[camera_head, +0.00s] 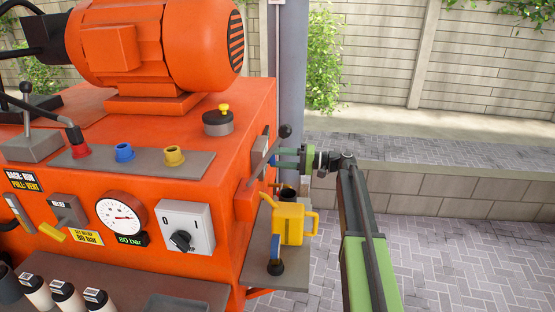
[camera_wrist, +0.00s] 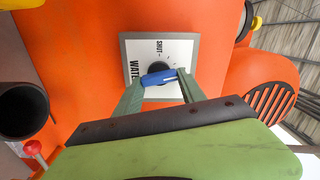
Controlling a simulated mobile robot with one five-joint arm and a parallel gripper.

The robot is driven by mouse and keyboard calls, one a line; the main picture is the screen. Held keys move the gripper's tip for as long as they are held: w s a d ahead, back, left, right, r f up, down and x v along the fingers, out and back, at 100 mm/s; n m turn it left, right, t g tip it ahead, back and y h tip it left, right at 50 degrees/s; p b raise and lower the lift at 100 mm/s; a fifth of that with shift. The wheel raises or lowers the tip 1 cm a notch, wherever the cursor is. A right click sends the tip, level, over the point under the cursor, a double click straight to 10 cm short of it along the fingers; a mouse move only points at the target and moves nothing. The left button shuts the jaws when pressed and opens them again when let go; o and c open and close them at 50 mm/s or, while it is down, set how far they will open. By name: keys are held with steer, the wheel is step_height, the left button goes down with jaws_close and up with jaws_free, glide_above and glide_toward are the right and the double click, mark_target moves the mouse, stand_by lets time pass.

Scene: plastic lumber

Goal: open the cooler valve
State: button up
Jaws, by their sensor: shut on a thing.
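The cooler valve has a blue handle (camera_wrist: 158,78) on a dark round hub, in front of a white plate (camera_wrist: 160,48) with a grey border. The plate reads "WATER" and "SHUT"; other marks are partly hidden. In the wrist view my gripper (camera_wrist: 161,83) has a finger at each side of the blue handle and is shut on it. In the head view my gripper (camera_head: 290,158) reaches in from the right to the orange machine's right side. The plate is seen nearly edge-on there, and a bit of blue shows at the fingers.
The orange machine (camera_head: 222,237) fills the left. A black-knobbed lever (camera_head: 284,131) rises close above my gripper. A yellow can (camera_head: 288,224) stands on a grey side shelf (camera_head: 293,275) below it. A grey post (camera_head: 287,60) stands behind. Paving on the right is clear.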

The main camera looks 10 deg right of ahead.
steer(key=shift+m, duration=1)
steer(key=o, duration=1.4)
steer(key=shift+c, duration=0.2)
steer(key=v, duration=1.7)
steer(key=shift+d, duration=0.2)
